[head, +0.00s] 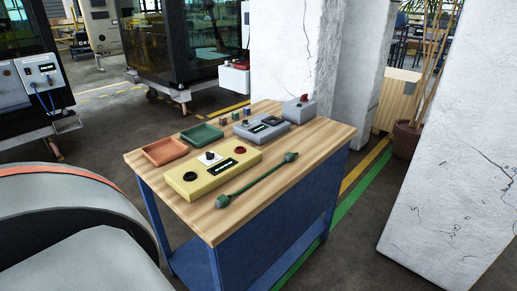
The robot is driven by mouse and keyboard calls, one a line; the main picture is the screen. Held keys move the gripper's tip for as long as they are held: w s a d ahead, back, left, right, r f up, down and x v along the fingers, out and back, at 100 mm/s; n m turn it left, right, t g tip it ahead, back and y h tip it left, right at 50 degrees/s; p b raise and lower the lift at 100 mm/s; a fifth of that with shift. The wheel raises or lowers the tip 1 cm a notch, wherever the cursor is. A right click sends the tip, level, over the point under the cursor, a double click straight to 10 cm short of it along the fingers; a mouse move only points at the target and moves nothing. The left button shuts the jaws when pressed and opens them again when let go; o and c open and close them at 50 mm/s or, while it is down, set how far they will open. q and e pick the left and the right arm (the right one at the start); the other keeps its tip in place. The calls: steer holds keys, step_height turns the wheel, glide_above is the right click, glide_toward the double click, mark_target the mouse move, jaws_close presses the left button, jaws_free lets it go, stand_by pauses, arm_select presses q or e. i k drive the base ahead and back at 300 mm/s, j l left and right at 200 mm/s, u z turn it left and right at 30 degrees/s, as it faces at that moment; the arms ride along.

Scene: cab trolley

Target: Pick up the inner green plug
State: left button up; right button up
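A dark green cable lies slantwise on the wooden top of the trolley (215,226), with a green plug at each end. One green plug (222,201) is at the near left, close to the front edge of the yellow box. The other green plug (291,156) is at the far right, near the right edge of the top. The frame does not show clearly which of them is the inner one. Both plugs rest on the wood and nothing holds them. Neither of my grippers shows in the head view.
A yellow control box (213,176), a grey control box (262,130) and a smaller grey box with a red knob (300,110) stand on the top. An orange tray (165,151) and a green tray (202,135) lie at the back left. White pillars stand behind and right.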

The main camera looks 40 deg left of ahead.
mark_target(290, 157)
steer(key=i+l+u, duration=0.1)
steer(key=u, duration=0.3)
steer(key=i+l+u, duration=0.2)
steer(key=u, duration=0.2)
steer(key=i+l+u, duration=0.2)
steer(key=u, duration=0.25)
steer(key=i+l+u, duration=0.3)
steer(key=l+u, duration=0.35)
steer(key=l, duration=0.25)
steer(key=i+l+u, duration=0.2)
steer(key=l, duration=0.3)
steer(key=l+u, duration=0.2)
steer(key=l, duration=0.25)
steer(key=k, duration=0.05)
